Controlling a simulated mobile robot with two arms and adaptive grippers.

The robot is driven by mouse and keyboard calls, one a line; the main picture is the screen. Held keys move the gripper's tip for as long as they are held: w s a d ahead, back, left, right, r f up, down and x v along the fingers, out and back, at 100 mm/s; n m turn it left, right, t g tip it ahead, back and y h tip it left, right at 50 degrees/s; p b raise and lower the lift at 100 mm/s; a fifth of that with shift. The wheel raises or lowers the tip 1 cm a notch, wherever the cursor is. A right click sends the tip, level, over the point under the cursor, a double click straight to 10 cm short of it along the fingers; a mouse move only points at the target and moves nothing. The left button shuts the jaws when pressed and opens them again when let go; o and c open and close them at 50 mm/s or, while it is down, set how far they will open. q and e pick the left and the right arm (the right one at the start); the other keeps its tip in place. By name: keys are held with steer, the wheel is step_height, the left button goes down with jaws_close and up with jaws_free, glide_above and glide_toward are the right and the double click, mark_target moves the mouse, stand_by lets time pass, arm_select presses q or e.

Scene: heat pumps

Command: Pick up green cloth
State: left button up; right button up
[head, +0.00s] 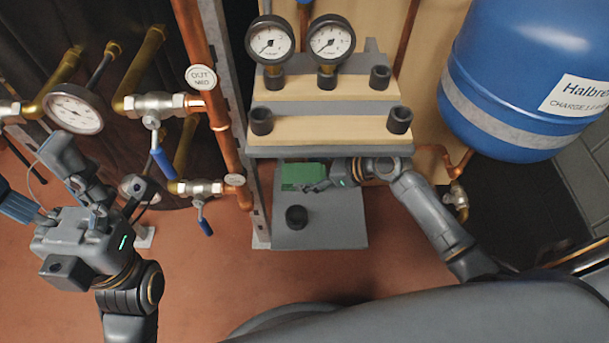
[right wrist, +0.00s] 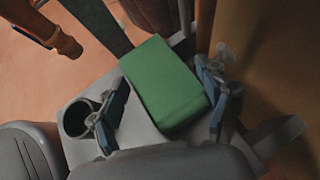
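The green cloth (head: 300,174) looks like a folded block. It lies on the grey lower shelf (head: 330,232), under the wooden upper shelf. My right gripper (head: 314,186) reaches in from the right beside it, partly covered by the shelf above. In the right wrist view, the green cloth (right wrist: 163,82) lies between the two spread fingers of my right gripper (right wrist: 165,98). I see no firm grip, and gaps show near the fingers. My left gripper (head: 97,172) is at the far left, with its fingers apart and empty, away from the cloth.
The wooden shelf (head: 325,130) with two gauges and black cups overhangs the cloth. A black cup (head: 297,217) stands on the lower shelf, close to one finger in the wrist view (right wrist: 77,118). Copper pipes and valves are left; a blue tank (head: 500,60) is right.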

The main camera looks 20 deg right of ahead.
steer(key=shift+f, duration=0.1)
steer(key=shift+c, duration=1)
steer(key=shift+s, duration=0.1)
steer(key=shift+p, duration=0.35)
